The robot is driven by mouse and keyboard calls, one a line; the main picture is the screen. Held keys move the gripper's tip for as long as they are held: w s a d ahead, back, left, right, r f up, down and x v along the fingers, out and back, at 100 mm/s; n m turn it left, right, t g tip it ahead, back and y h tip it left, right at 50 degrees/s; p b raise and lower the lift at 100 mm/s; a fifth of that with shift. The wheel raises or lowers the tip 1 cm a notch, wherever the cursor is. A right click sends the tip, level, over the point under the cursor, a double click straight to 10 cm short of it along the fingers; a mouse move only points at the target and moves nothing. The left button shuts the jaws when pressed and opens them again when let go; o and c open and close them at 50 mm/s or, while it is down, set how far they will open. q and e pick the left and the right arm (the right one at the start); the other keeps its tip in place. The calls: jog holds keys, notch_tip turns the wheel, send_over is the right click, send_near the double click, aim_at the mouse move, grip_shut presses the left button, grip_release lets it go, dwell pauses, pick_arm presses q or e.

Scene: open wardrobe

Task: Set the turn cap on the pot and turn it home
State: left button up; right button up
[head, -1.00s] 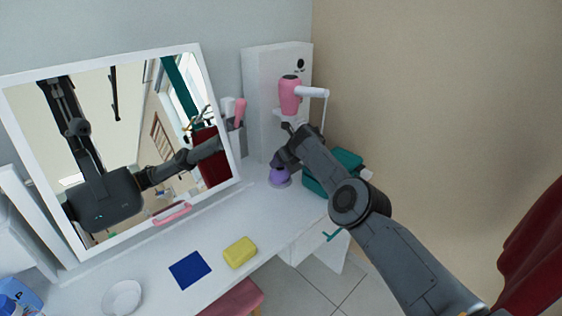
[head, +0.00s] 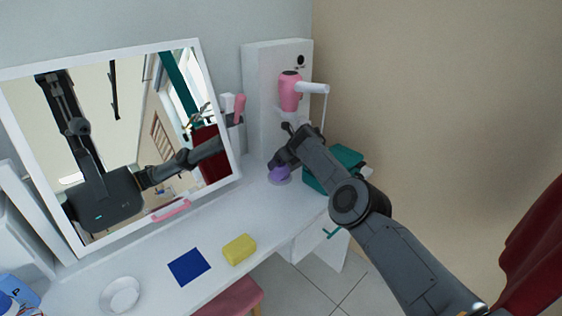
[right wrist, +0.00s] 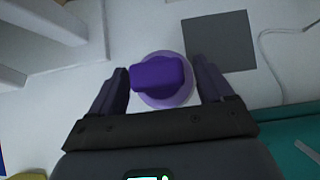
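The dark purple turn cap (right wrist: 157,74) shows between my right fingers in the right wrist view. It lies over the lighter purple, round pot (right wrist: 172,99); I cannot tell whether it is fully seated. In the head view the pot (head: 279,177) stands near the back right of the white tabletop, partly hidden by my right gripper (head: 275,162). The right gripper (right wrist: 160,80) is open, with one finger on each side of the cap and small gaps visible. My left gripper is not in view.
A teal box (head: 343,168) stands close right of the pot. A pink hair dryer (head: 290,92) hangs behind, by a white cabinet (head: 258,75). A mirror (head: 125,150) stands at left. A yellow block (head: 239,249), blue square (head: 189,267) and white dish (head: 120,295) lie nearer.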

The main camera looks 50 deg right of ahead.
dwell(0.3)
jog(key=shift+r+p, duration=0.4)
jog(key=shift+p, duration=0.05)
jog(key=shift+s+r+p, duration=0.3)
jog(key=shift+r+p, duration=0.3)
jog(key=shift+p, duration=0.1)
jog(key=shift+s+a+r+p, duration=0.15)
jog(key=shift+s+r+p, duration=0.35)
jog(key=shift+p, duration=0.45)
jog(key=p+v, duration=0.2)
jog(key=v, duration=0.5)
jog(key=shift+s+p, duration=0.4)
